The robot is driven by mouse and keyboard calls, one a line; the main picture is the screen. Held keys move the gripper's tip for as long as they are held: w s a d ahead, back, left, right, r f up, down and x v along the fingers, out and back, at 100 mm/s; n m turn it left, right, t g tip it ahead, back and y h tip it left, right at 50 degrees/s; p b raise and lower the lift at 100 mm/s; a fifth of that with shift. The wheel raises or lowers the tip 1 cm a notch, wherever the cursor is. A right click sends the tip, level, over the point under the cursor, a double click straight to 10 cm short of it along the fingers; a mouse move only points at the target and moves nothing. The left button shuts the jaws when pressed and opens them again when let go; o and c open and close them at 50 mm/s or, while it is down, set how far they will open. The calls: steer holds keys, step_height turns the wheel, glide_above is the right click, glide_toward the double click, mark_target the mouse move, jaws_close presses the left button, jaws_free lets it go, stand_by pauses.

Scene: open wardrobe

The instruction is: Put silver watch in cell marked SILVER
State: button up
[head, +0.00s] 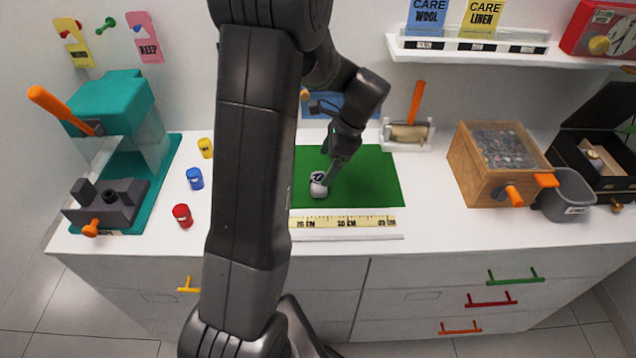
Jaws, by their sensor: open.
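A small silvery round thing with a dark face, seemingly the silver watch (318,186), sits on the green mat (375,188), left of its middle. My gripper (333,172) is open, pointing down just right of the watch and very close to it. I cannot tell whether a finger touches it. My arm hides the left part of the mat. A black open box (574,155) at the far right has compartments, with a pale and gold item in one. No marking SILVER can be read in this view.
A ruler strip (345,222) lies along the mat's front edge. A wooden box of coins (487,180) and a grey bin (570,207) stand left of the black box. A teal press (110,105) and small coloured jars (195,178) stand left. A white shelf (480,58) overhangs the right side.

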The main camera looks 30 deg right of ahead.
mark_target(319, 177)
steer(key=shift+p+x, duration=0.55)
steer(key=shift+x, duration=2.8)
steer(key=shift+d, duration=0.2)
steer(key=c, duration=1.2)
